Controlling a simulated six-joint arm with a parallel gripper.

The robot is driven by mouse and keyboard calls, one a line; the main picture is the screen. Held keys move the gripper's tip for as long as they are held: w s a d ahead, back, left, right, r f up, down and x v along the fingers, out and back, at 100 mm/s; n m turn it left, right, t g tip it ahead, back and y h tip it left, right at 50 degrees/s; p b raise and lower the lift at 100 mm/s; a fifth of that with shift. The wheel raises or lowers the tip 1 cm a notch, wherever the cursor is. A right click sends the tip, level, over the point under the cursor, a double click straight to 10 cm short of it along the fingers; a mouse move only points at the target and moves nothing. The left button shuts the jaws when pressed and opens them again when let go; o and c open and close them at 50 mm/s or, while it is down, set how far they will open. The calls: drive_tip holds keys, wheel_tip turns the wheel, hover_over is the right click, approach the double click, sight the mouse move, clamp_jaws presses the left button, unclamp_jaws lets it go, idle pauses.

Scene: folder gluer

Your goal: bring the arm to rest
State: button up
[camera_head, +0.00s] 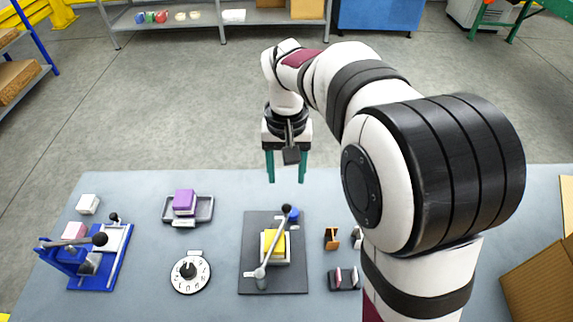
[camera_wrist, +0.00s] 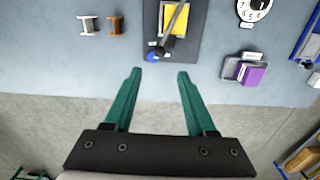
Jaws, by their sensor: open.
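My gripper (camera_head: 286,178) hangs above the far edge of the blue-grey table (camera_head: 150,215), pointing down. Its two green fingers are apart with nothing between them. In the wrist view my gripper (camera_wrist: 157,75) is also open and empty, apart from the things on the table. My arm is bent, reaching out over the table from the right.
On the table are a blue press (camera_head: 95,260), a purple block (camera_head: 185,200) in a grey tray (camera_head: 204,210), a white dial (camera_head: 190,274), a dark lever plate (camera_head: 250,280) with a yellow block (camera_head: 268,243), and spools (camera_head: 331,238). A cardboard box (camera_head: 540,270) is right.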

drive_tip(key=shift+r, duration=0.85)
drive_tip(key=s+d+m+y, duration=0.1)
drive_tip(key=s+d+m, duration=0.1)
drive_tip(key=s, duration=1)
drive_tip(key=s+d+f+m, duration=0.1)
drive_tip(key=s+d+m, duration=0.2)
drive_tip(key=s, duration=1)
drive_tip(key=shift+s+d+f+y, duration=0.25)
drive_tip(key=shift+d+f+y, duration=0.05)
drive_tip(key=shift+d+y, duration=0.1)
